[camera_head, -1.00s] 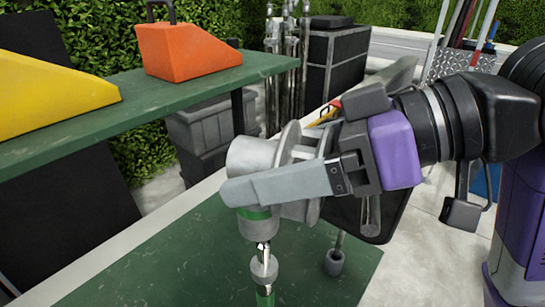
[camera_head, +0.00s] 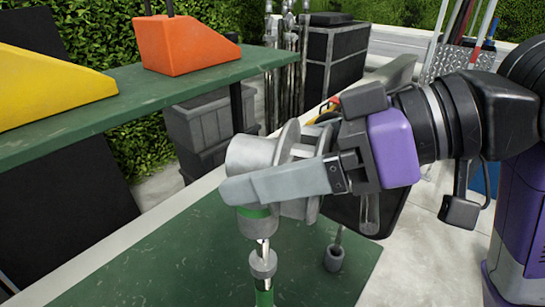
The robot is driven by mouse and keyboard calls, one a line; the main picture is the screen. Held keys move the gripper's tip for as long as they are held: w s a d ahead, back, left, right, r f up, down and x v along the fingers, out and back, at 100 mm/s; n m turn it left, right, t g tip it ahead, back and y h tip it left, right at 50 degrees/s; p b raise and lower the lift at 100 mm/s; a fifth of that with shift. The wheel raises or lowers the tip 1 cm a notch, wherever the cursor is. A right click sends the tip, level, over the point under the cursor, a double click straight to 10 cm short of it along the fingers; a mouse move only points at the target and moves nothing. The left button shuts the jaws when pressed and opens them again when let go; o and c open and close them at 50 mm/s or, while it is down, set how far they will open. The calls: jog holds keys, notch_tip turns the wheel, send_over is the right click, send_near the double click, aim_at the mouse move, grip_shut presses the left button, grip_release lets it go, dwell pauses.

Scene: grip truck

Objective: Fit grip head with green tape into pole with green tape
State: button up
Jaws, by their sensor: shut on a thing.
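My gripper (camera_head: 285,182) is shut on the grip head (camera_head: 252,154), a grey metal piece with a round disc behind it. A green tape band (camera_head: 254,212) circles its lower end. Directly below stands a pole (camera_head: 263,264) with a metal collar at its top and green tape (camera_head: 264,297) lower down, at the bottom picture edge. A thin shiny pin (camera_head: 263,250) shows between the head's lower end and the collar. The head looks roughly in line above the pole. I cannot tell how deep the pin sits in the collar.
A second, shorter metal post (camera_head: 334,257) stands on the green lower surface (camera_head: 200,262) to the right. An upper green shelf (camera_head: 150,95) at the left holds an orange wedge (camera_head: 185,45) and a yellow wedge (camera_head: 45,88). Dark crates (camera_head: 203,120) stand behind.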

aim_at(276, 228)
jog(key=shift+d+f+b, duration=0.2)
jog(key=shift+f+b, duration=0.95)
jog(key=shift+f, duration=0.55)
jog(key=shift+f, duration=0.35)
dwell(0.4)
jog(key=shift+f+b, duration=1.25)
jog(key=shift+f, duration=0.3)
jog(key=shift+f, duration=0.15)
jog(key=o, duration=1.8)
jog(key=shift+s, duration=0.1)
jog(key=shift+o, duration=0.2)
jog(key=v, duration=0.7)
jog(key=shift+d+b, duration=0.35)
jog(key=shift+b, duration=0.05)
